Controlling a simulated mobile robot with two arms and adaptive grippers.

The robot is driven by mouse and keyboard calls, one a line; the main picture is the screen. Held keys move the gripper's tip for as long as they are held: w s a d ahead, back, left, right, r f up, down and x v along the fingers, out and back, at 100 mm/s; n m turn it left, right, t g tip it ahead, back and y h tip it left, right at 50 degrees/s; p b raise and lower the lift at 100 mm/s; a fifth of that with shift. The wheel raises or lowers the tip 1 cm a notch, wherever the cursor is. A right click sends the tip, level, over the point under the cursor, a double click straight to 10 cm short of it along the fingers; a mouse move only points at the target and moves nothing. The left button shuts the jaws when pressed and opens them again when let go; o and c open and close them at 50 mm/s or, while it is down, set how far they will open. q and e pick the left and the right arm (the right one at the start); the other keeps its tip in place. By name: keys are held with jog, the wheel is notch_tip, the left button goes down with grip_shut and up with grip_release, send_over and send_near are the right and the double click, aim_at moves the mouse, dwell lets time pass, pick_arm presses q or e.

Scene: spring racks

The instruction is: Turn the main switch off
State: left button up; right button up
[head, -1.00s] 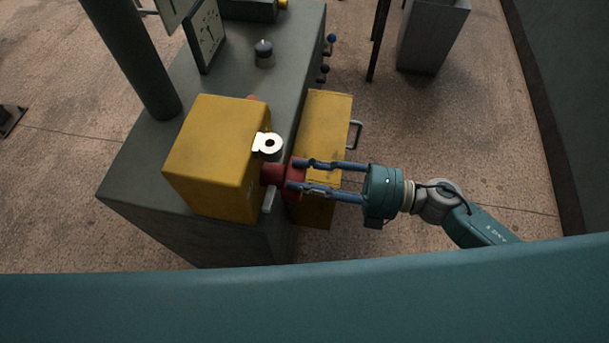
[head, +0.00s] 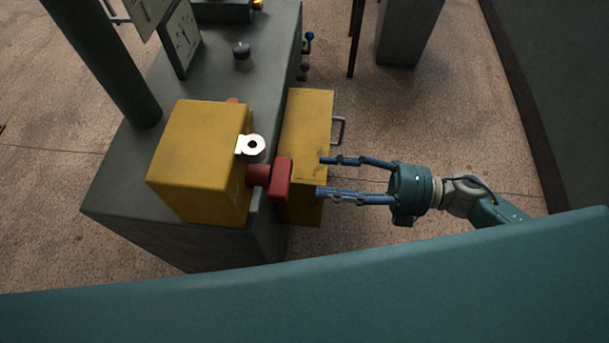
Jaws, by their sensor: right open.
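The main switch is a yellow box (head: 200,158) on the grey cabinet, with a red handle (head: 281,178) on its right side. The handle's red grip stands roughly upright in the picture, on a short round red shaft. My right gripper (head: 320,176) is open and empty, to the right of the red handle. Its two blue fingers point left at the handle, with a gap between the fingertips and the handle. My left gripper is not in view.
A white ring-shaped tag (head: 252,145) is on the yellow box. A second yellow box (head: 308,120) with a metal pull handle is on the cabinet's right side. The grey cabinet (head: 120,200) carries a dial gauge (head: 182,40) and a dark knob (head: 242,52). A grey bin (head: 408,32) stands behind on the floor.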

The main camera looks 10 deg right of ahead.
jog(key=v, duration=0.4)
dwell(0.5)
